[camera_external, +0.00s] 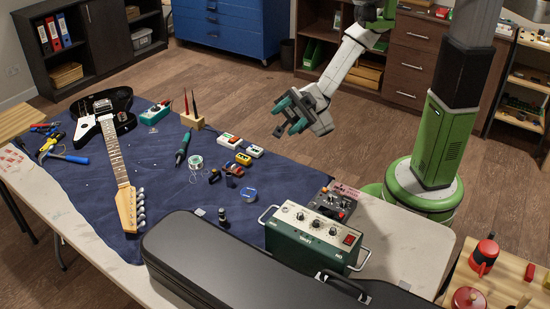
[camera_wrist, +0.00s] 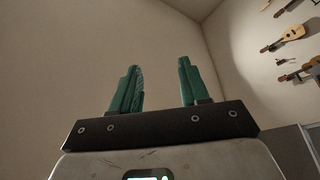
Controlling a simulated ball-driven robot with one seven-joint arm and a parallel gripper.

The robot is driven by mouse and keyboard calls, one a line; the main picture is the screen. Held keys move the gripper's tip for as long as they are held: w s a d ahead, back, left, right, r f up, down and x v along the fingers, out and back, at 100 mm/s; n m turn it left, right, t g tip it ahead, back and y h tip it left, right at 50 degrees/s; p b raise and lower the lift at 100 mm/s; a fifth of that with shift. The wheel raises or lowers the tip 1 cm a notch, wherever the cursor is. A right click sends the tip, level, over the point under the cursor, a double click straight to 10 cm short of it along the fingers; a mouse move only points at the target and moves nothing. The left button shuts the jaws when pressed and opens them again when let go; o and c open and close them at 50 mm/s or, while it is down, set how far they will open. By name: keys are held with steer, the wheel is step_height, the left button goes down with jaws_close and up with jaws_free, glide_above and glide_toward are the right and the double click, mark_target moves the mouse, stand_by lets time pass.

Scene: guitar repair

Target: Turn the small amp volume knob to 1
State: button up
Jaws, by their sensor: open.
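The small amp (camera_external: 310,243) is a dark green box with a pale control panel and side handles, standing at the front right of the table. A row of dark knobs (camera_external: 315,223) is on its top panel, with a red switch at the right end. Which knob is the volume knob, and its setting, are too small to read. My gripper (camera_external: 283,116) is raised above the table's far right edge, well apart from the amp. Its two green fingers (camera_wrist: 160,85) stand apart with nothing between them in the wrist view, which faces a wall.
A black guitar case (camera_external: 235,262) lies along the table's front, against the amp. A grey pedal box (camera_external: 340,203) stands close behind the amp. A guitar (camera_external: 117,160), soldering tools and small pedals (camera_external: 229,140) lie on the blue cloth (camera_external: 150,213). The air around my gripper is clear.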

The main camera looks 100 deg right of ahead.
steer(key=s+a+n+g+y+b, duration=0.1)
steer(key=s+a+n+g, duration=0.5)
steer(key=s+n+g, duration=0.15)
steer(key=s+a+n+g+y+b, duration=0.1)
steer(key=s+a+n+g, duration=0.4)
steer(key=s+n+g, duration=0.3)
steer(key=s+a+f+n+g+h, duration=0.25)
steer(key=s+f+n+h, duration=0.3)
steer(key=s, duration=0.35)
steer(key=n+t+h+b, duration=0.4)
steer(key=n+t+h, duration=0.3)
steer(key=h, duration=0.8)
glide_above(317, 222)
step_height(317, 222, down, 16)
steer(key=m, duration=0.1)
steer(key=shift+t, duration=0.3)
step_height(317, 222, down, 11)
steer(key=shift+p, duration=0.3)
